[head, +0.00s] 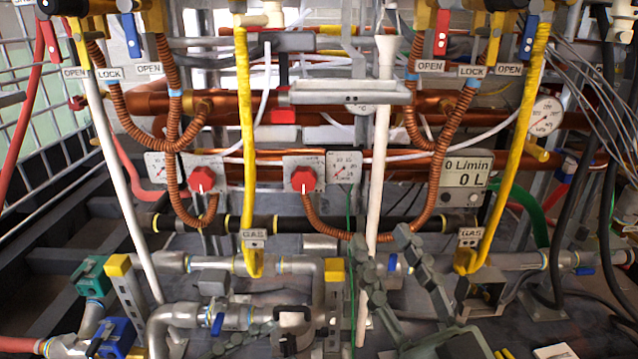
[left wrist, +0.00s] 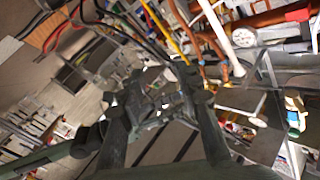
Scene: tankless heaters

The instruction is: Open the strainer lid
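I cannot surely pick out the strainer lid. A grey box-like fitting with a dark handle (head: 293,325) sits among the pipes at the bottom middle of the head view; I cannot tell if it is the strainer. My right gripper (head: 384,252) is in front of the lower pipes, right of that fitting, with its dark fingers spread and nothing seen between them. My left gripper (left wrist: 158,92) fills the middle of the left wrist view, fingers apart and apparently empty. In the head view, a dark jointed piece left of the fitting may be part of it.
Grey pipes (head: 200,263) with blue valve levers run low across the rack. Yellow gas hoses (head: 246,150), copper hoses and a white vertical pipe (head: 379,150) hang in front. Red knobs (head: 203,181), a flow display (head: 466,172) and a round gauge (head: 545,116) sit higher.

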